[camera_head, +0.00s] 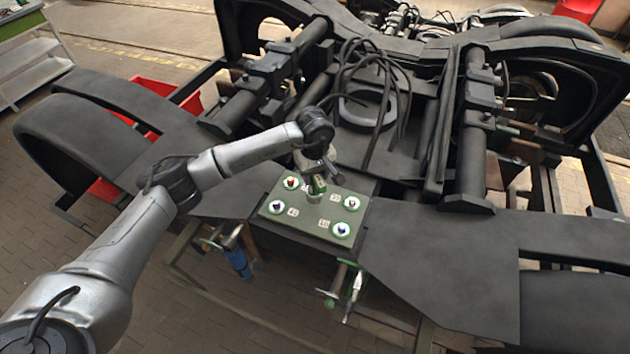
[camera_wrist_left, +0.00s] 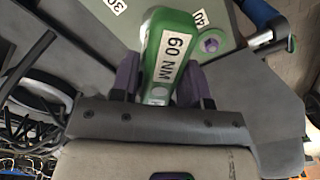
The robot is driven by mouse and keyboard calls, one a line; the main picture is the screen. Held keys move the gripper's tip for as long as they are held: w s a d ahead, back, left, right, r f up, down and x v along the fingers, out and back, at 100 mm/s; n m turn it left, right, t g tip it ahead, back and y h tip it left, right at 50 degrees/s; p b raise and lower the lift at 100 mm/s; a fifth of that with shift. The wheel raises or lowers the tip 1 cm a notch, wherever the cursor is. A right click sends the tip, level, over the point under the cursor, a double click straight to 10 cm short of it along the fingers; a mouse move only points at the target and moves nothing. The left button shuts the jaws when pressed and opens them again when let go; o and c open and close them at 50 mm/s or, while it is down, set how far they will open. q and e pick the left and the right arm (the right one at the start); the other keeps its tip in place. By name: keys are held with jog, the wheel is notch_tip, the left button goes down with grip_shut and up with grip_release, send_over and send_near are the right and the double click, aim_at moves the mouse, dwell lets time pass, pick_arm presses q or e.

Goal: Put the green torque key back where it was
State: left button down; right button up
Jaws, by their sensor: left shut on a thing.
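My left gripper (camera_head: 319,186) is shut on the green torque key (camera_wrist_left: 152,40), which carries a white "60 NM" label in the left wrist view. The purple finger pads (camera_wrist_left: 160,82) grip it from both sides. In the head view the key is small and partly hidden by the gripper, over the middle of a green-grey plate (camera_head: 272,226). I cannot tell whether it touches the plate. The plate has green-ringed round fittings near its corners, such as one at the front right (camera_head: 341,229), and white number labels. My right gripper is not in view.
Below the plate's front edge hang a blue tool (camera_head: 238,260) on the left and green and silver tools (camera_head: 354,287) on the right. Black bogie frame parts (camera_head: 440,262) surround the plate, with cables (camera_head: 385,110) behind. Red bins (camera_head: 150,100) stand at the left.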

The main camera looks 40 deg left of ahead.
aim_at(314, 192)
pick_arm(q)
notch_tip(314, 192, down, 3)
jog(key=shift+r+p, duration=0.15)
jog(key=shift+p, duration=0.6)
jog(key=shift+f, duration=0.45)
jog(key=shift+f, duration=0.1)
jog(key=shift+f+b, duration=0.15)
jog(key=shift+b, duration=0.15)
jog(key=c, duration=0.6)
grip_release()
